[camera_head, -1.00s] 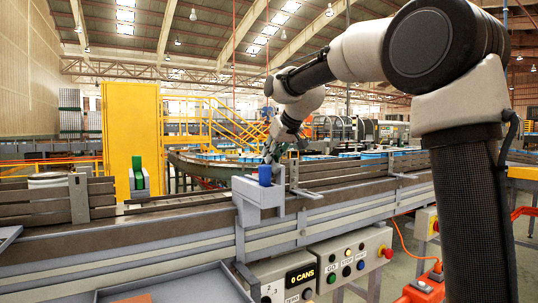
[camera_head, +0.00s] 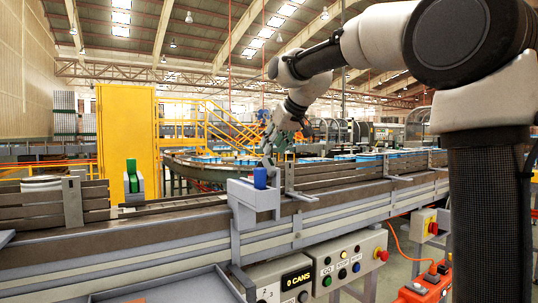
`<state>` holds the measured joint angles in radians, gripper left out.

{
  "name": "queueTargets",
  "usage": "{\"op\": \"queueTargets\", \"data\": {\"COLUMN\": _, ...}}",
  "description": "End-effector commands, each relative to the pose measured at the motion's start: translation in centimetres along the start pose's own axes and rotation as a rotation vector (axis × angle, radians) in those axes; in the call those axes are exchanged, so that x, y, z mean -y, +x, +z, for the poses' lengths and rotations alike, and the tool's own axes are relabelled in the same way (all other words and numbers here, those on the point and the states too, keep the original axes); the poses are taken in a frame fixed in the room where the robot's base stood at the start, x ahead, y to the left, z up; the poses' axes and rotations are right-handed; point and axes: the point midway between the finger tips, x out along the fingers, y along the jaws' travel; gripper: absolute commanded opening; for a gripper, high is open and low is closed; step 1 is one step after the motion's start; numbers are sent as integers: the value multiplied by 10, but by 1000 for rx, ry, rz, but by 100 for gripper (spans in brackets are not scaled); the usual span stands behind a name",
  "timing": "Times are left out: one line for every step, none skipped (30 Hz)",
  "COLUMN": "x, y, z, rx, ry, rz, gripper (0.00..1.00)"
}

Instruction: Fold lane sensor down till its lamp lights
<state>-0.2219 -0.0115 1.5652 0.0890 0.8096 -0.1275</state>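A grey box-like bracket (camera_head: 256,197) stands at the near side of the conveyor, with a blue cylinder (camera_head: 260,178) upright in it. A green upright piece (camera_head: 131,172) sits in a grey holder (camera_head: 134,193) further left. I cannot tell for sure which part is the lane sensor, and I see no lit lamp on either. My gripper (camera_head: 269,163) hangs down just behind and above the blue cylinder. Its fingers are small and partly hidden, so their opening and any contact are unclear.
The conveyor rail (camera_head: 330,205) crosses the view. A control box (camera_head: 347,265) with buttons and a display reading "0 CANS" (camera_head: 297,279) hang below it. A grey tray (camera_head: 170,288) is at the front. A yellow panel (camera_head: 126,135) stands behind.

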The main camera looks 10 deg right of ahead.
Motion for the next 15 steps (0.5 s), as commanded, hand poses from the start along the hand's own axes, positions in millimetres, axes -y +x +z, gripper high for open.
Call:
{"op": "queueTargets", "data": {"x": 0, "y": -13, "z": -1, "rx": -4, "ry": 0, "rz": 1, "gripper": 39}}
{"op": "queueTargets", "data": {"x": 0, "y": -19, "z": -1, "rx": -4, "ry": 0, "rz": 1, "gripper": 39}}
{"op": "queueTargets", "data": {"x": 0, "y": -27, "z": -1, "rx": -4, "ry": 0, "rz": 1, "gripper": 39}}
{"op": "queueTargets", "data": {"x": 0, "y": -33, "z": -1, "rx": -4, "ry": 0, "rz": 1, "gripper": 39}}
{"op": "queueTargets", "data": {"x": 0, "y": -38, "z": -1, "rx": -4, "ry": 0, "rz": 1, "gripper": 39}}
{"op": "queueTargets", "data": {"x": 0, "y": -44, "z": -1, "rx": -4, "ry": 0, "rz": 1, "gripper": 39}}
{"op": "queueTargets", "data": {"x": 0, "y": -48, "z": -1, "rx": -3, "ry": 0, "rz": 1, "gripper": 39}}
{"op": "queueTargets", "data": {"x": 0, "y": -52, "z": -1, "rx": -4, "ry": 0, "rz": 1, "gripper": 39}}
{"op": "queueTargets", "data": {"x": 0, "y": -56, "z": -1, "rx": -3, "ry": 0, "rz": 1, "gripper": 39}}
{"op": "queueTargets", "data": {"x": 0, "y": -58, "z": -1, "rx": -2, "ry": 0, "rz": 0, "gripper": 39}}
{"op": "queueTargets", "data": {"x": 0, "y": -59, "z": 0, "rx": -1, "ry": 0, "rz": 0, "gripper": 39}}
{"op": "queueTargets", "data": {"x": 0, "y": -61, "z": 0, "rx": -1, "ry": 0, "rz": 0, "gripper": 39}}
{"op": "queueTargets", "data": {"x": 0, "y": -62, "z": 0, "rx": 0, "ry": 0, "rz": 0, "gripper": 39}}
{"op": "queueTargets", "data": {"x": 0, "y": -62, "z": 0, "rx": 0, "ry": 0, "rz": 0, "gripper": 39}}
{"op": "queueTargets", "data": {"x": 0, "y": -63, "z": 0, "rx": 0, "ry": 0, "rz": 0, "gripper": 39}}
